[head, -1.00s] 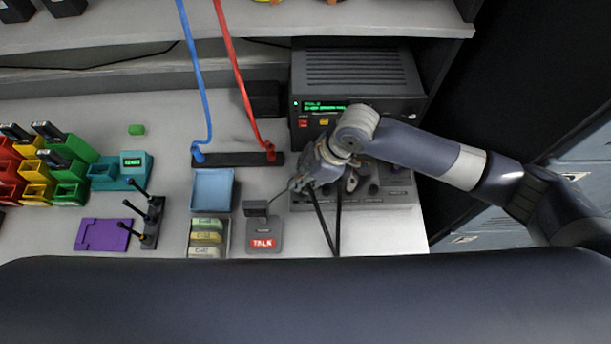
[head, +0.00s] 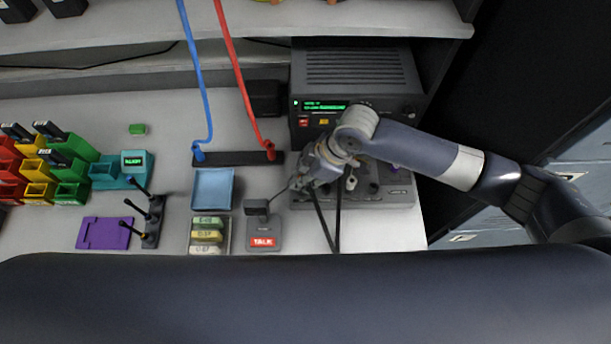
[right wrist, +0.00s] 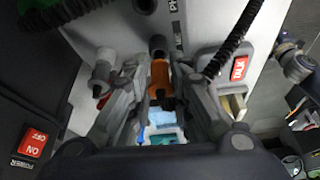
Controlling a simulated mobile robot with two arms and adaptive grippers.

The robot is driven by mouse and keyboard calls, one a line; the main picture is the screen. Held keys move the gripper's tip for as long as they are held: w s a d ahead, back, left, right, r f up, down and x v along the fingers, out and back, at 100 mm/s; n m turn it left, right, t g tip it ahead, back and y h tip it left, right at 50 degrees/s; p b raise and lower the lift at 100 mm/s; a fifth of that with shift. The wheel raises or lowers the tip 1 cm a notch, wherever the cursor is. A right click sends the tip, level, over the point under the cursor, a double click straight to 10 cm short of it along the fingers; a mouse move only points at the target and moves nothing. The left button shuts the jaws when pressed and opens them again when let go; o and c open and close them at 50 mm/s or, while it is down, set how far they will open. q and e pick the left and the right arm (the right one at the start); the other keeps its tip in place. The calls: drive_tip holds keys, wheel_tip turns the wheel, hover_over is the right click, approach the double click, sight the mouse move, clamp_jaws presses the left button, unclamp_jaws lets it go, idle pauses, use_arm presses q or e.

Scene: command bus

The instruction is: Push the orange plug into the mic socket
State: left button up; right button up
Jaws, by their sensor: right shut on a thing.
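My right gripper (head: 318,178) reaches down at the front left of the dark radio console, beside the talk unit. In the right wrist view the fingers (right wrist: 158,88) are shut on the orange plug (right wrist: 159,76), which stands between the fingertips. A dark cylindrical part (right wrist: 157,46) lies in line just beyond the plug; I cannot tell whether plug and part are joined. The mic socket cannot be made out for certain; in the head view my gripper and wrist cover that area. My left gripper is not in view.
The radio (head: 356,75) with a green display stands behind my right wrist. A blue tray (head: 212,189), label rack (head: 207,236) and black strip (head: 235,159) with blue and red cables lie further left.

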drive_tip(key=shift+f, duration=1.05)
idle(1.1)
drive_tip(key=o, duration=0.9)
drive_tip(key=shift+r, duration=0.1)
wheel_tip(320, 180, up, 5)
drive_tip(key=p, duration=0.5)
drive_tip(key=shift+r+p, duration=0.15)
drive_tip(key=shift+p, duration=0.2)
drive_tip(key=shift+r+p, duration=1.05)
drive_tip(key=shift+r, duration=0.25)
